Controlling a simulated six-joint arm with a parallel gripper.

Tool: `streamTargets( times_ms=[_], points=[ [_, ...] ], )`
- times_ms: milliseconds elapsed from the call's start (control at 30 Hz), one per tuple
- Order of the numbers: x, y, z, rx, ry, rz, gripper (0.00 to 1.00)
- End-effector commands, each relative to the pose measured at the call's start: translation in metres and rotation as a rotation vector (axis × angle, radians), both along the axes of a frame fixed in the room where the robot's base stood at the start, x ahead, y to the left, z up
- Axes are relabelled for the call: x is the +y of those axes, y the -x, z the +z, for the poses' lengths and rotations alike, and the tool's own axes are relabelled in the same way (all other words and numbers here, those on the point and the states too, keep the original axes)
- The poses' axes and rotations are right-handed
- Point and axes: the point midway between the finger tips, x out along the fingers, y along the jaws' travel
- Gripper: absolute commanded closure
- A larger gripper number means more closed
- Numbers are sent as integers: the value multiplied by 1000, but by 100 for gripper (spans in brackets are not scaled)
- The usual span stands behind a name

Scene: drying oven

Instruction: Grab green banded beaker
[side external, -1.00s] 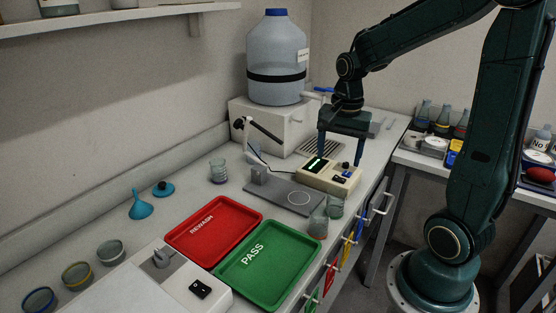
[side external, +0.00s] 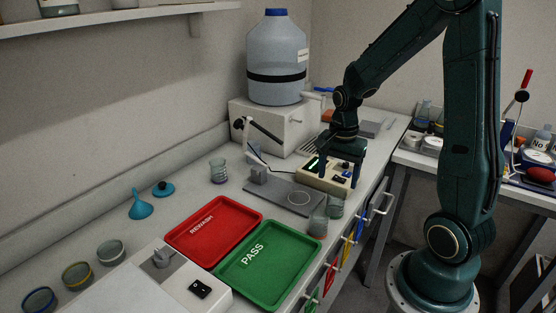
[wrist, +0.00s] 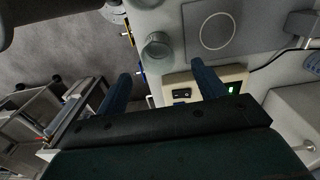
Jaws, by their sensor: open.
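A clear greenish beaker (side external: 336,207) stands near the bench's front edge, beside a second glass vessel (side external: 318,225); I cannot make out a green band on either. In the wrist view a round glass vessel (wrist: 158,47) stands just ahead of the gap between my fingers. My gripper (side external: 340,180) points down, open and empty, above the cream instrument (side external: 330,174), behind the two vessels. In the wrist view my gripper (wrist: 160,75) shows its two fingers wide apart.
A flat grey plate with a ring (side external: 284,197) lies left of the vessels. The green PASS tray (side external: 262,293) and red REWASH tray (side external: 180,237) lie nearer the camera.

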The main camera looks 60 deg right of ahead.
Motion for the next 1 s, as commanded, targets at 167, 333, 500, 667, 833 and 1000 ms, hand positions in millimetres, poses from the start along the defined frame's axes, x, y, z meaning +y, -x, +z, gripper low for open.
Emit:
streamTargets(
  times_ms=[167,333,500,667,833,1000],
  points=[
    [0,0,-21,3,-2,0,30],
    [0,0,-28,0,0,0,30],
    [0,0,-29,0,0,0,30],
    [0,1,-34,2,-1,0,30],
    [0,3,-49,3,-2,0,30],
    [0,4,-66,3,-2,0,30]
  ],
)
